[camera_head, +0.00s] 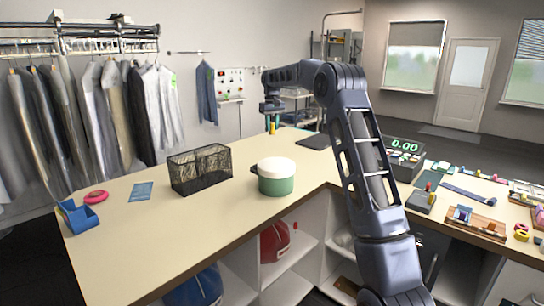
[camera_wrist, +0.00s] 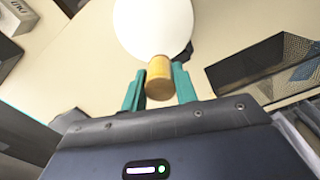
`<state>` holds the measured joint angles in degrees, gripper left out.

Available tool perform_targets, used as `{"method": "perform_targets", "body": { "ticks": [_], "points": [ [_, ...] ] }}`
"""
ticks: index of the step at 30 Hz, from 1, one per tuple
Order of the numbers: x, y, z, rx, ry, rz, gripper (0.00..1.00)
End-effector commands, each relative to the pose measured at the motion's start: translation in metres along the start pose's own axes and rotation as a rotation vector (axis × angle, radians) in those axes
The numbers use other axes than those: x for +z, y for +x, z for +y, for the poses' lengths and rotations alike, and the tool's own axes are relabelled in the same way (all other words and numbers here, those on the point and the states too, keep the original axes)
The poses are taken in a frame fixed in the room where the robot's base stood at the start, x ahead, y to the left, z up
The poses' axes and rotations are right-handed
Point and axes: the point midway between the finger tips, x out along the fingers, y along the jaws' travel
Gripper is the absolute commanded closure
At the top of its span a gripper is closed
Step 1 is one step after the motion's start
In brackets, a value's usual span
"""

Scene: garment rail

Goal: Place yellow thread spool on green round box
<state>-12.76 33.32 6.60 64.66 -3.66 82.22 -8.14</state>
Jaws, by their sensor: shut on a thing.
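My gripper (camera_head: 272,119) is shut on the yellow thread spool (camera_wrist: 159,78), which sits between its two teal fingers. In the head view the spool (camera_head: 272,129) is a small yellow shape below the fingers, held in the air. The green round box (camera_head: 276,186) has a white lid and stands on the cream counter. The spool appears above and beyond the box in the head view. In the wrist view the white lid (camera_wrist: 152,24) lies ahead of the spool, whose top overlaps the lid's near edge. Nothing is seen on the lid.
A black wire basket (camera_head: 200,168) stands left of the box. A dark flat pad (camera_head: 314,142) lies behind the box to the right. A blue holder (camera_head: 80,217), pink tape roll (camera_head: 96,197) and blue card (camera_head: 141,191) lie left. The right counter holds a register (camera_head: 402,152) and small items.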

Motion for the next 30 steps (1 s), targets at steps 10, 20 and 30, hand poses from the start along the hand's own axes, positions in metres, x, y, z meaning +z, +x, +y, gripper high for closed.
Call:
{"method": "perform_targets", "body": {
  "ticks": [10,20,30],
  "points": [
    [0.0,0.075,0.0,0.0,0.0,-0.003,0.93],
    [0.0,0.103,0.0,0.0,0.0,0.0,0.93],
    [0.0,0.141,0.0,0.0,0.0,0.0,0.93]
  ]
}}
